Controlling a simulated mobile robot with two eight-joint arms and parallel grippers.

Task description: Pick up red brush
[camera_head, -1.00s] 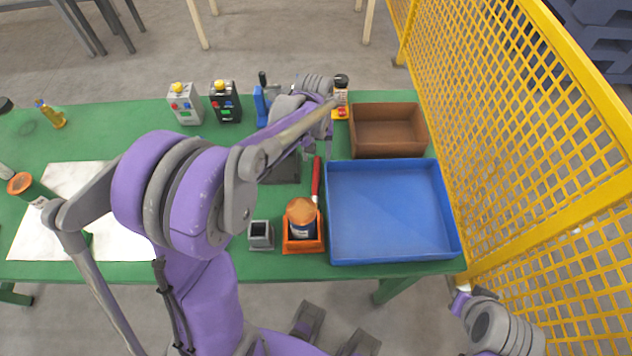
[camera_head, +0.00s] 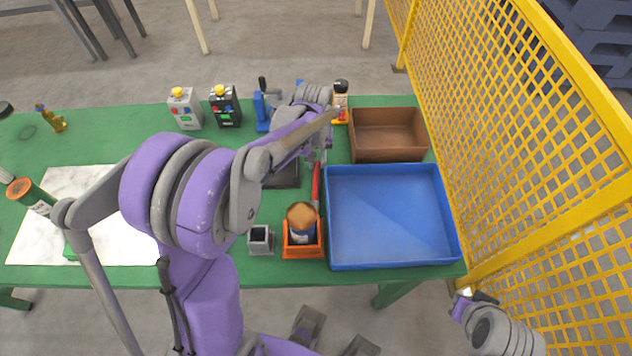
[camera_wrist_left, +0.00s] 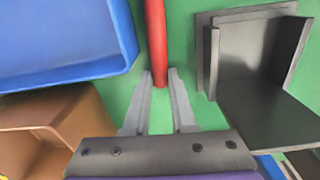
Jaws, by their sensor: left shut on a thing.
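The red brush (camera_head: 316,186) lies on the green table, just left of the blue tray (camera_head: 333,245). Its red handle (camera_wrist_left: 156,40) runs down from the top edge in the left wrist view. My left gripper (camera_wrist_left: 159,76) is shut on the end of this handle, with one finger on each side. In the head view my left gripper (camera_head: 318,158) is at the handle's far end, partly hidden by its own arm. The brush's bristles cannot be made out. My right gripper (camera_head: 472,297) is off the table at the lower right, small and unclear.
A brown box (camera_head: 388,156) stands behind the blue tray. A dark metal holder (camera_wrist_left: 260,60) is close beside my left gripper. An orange holder (camera_head: 304,250) with a jar and a small grey cup (camera_head: 261,240) stand near the front edge. A yellow mesh fence (camera_head: 520,150) borders the right side.

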